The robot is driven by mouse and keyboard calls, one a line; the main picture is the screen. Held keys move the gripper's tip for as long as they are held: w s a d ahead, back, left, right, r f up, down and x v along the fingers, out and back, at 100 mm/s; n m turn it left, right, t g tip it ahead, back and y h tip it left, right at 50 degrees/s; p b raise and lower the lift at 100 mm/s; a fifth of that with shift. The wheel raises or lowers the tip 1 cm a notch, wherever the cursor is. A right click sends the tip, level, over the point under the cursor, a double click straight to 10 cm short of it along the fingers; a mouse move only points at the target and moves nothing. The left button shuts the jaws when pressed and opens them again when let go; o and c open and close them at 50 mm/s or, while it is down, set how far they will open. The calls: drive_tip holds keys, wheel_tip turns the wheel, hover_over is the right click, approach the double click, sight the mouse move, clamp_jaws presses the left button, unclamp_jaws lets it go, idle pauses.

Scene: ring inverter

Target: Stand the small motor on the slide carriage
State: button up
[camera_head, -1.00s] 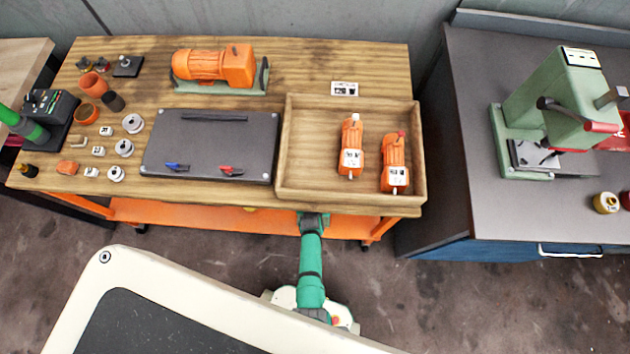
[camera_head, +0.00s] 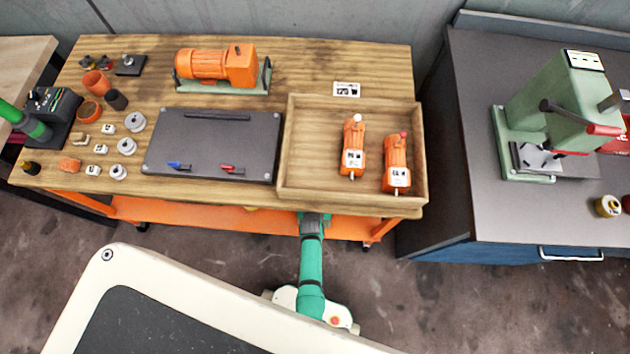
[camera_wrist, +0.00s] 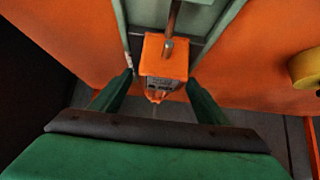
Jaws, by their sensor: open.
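In the wrist view my gripper (camera_wrist: 161,82) is open, with one green finger on each side of an orange block (camera_wrist: 164,56). The block has a grey label-like face and a narrow tip below. A copper-coloured rod (camera_wrist: 172,18) meets its top, with green rails (camera_wrist: 199,18) beside it. I cannot tell whether this block is the small motor, the slide carriage or both together, nor whether the fingers touch it. In the head view two orange motors with white labels, one white-capped (camera_head: 352,150) and one red-capped (camera_head: 397,165), lie in the wooden tray (camera_head: 288,150). There my gripper is hidden beneath the bench's front edge.
The wooden bench (camera_head: 320,65) carries a large orange motor (camera_head: 215,65), a dark mat (camera_head: 210,140) and several small parts at left. A yellow round thing (camera_wrist: 306,68) is right of my gripper over an orange surface (camera_wrist: 245,60). A green press (camera_head: 550,110) stands at right.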

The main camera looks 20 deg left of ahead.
drive_tip(key=v, duration=0.8)
drive_tip(key=shift+s+r, duration=0.2)
drive_tip(key=shift+r, duration=0.05)
